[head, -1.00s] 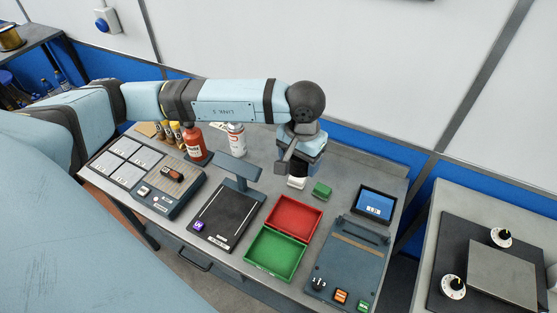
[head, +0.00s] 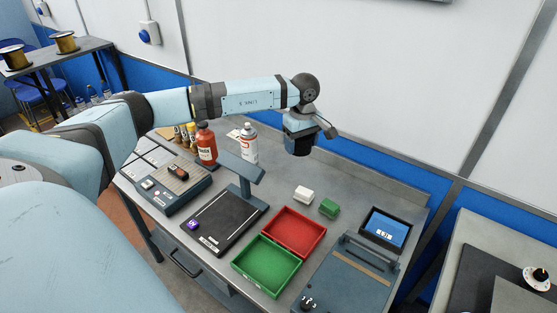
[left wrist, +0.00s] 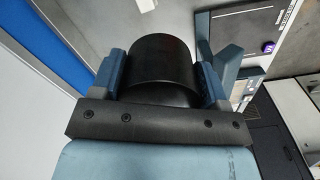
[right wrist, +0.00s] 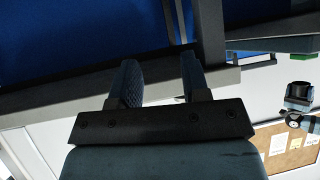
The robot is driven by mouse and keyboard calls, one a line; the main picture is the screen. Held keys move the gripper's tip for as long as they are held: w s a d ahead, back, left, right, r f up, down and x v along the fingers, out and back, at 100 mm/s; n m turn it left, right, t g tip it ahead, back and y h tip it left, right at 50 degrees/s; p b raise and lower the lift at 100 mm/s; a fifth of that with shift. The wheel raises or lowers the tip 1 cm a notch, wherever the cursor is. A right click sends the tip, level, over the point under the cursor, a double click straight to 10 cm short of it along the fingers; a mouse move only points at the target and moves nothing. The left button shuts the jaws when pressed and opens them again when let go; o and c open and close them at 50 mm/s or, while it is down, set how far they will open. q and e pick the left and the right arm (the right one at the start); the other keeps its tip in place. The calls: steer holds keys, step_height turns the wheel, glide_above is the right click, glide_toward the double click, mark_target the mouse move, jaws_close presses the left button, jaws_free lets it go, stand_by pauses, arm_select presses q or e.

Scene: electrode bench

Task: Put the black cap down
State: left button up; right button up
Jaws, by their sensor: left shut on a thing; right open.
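My left gripper (head: 301,136) is raised above the back part of the bench and shut on the black cap (head: 302,148). In the left wrist view the black cap (left wrist: 160,68) is a wide dark cylinder between the two blue-grey fingers of the left gripper (left wrist: 161,75). The cap appears clear of the bench top. My right gripper (right wrist: 160,80) shows only in its own wrist view. Its two fingers are apart with nothing between them.
The bench top (head: 338,172) is bare below and right of the cap.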

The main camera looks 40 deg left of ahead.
arm_select(q)
steer(key=w+a+f+n+b, duration=0.2)
steer(key=a+n, duration=0.2)
steer(key=a, duration=0.2)
steer(key=w+a+f+n+b, duration=0.1)
steer(key=a+n+b, duration=0.15)
steer(key=a, duration=0.25)
glide_above(279, 182)
steer(key=shift+n, duration=0.45)
step_height(279, 182, down, 15)
steer(key=shift+s+f, duration=0.1)
steer(key=shift+f, duration=2.45)
steer(key=shift+f, duration=0.15)
steer(key=o, duration=0.9)
